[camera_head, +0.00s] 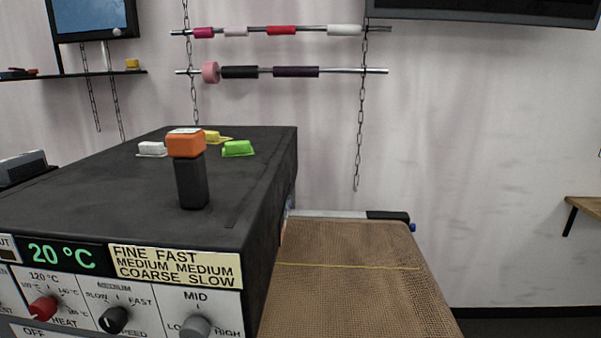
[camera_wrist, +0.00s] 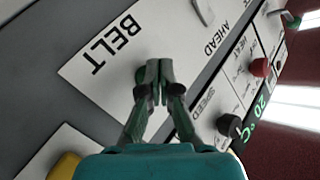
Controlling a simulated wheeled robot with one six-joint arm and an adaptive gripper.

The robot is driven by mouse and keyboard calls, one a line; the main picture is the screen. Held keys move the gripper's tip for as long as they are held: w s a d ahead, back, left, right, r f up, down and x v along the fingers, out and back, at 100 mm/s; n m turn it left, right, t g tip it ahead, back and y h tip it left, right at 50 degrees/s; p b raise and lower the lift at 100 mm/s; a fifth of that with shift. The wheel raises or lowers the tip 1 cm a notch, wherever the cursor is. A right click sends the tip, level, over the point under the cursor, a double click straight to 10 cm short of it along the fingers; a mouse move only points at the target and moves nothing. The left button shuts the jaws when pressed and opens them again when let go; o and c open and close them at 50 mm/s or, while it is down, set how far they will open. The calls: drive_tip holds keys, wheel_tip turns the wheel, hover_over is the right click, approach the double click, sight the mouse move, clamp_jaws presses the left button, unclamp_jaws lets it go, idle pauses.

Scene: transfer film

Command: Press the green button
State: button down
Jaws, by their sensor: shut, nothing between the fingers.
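In the wrist view my gripper (camera_wrist: 152,80) is shut and empty, in front of the machine's white control panel (camera_wrist: 110,82) beside the word BELT. I cannot tell whether its fingertips touch the panel. A small green part (camera_wrist: 292,20) shows at the upper right edge of the wrist view; I cannot tell if it is a button. In the head view a bright green block (camera_head: 238,149) lies on top of the dark machine (camera_head: 105,185). My gripper is outside the head view.
The panel has a red knob (camera_head: 43,308), a black knob (camera_head: 113,320) and a grey knob (camera_head: 196,327). An orange-topped black post (camera_head: 192,180) stands on the machine. A yellow part (camera_wrist: 63,167) shows low in the wrist view. A brown mesh belt (camera_head: 350,285) runs at right.

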drive_tip(key=shift+w, duration=0.1)
drive_tip(key=shift+w, duration=0.35)
drive_tip(key=shift+s, duration=0.15)
idle(0.4)
drive_tip(key=shift+s, duration=0.3)
drive_tip(key=shift+s, duration=0.1)
drive_tip(key=s, duration=0.5)
drive_tip(key=shift+s+a, duration=0.2)
drive_tip(key=shift+s, duration=0.2)
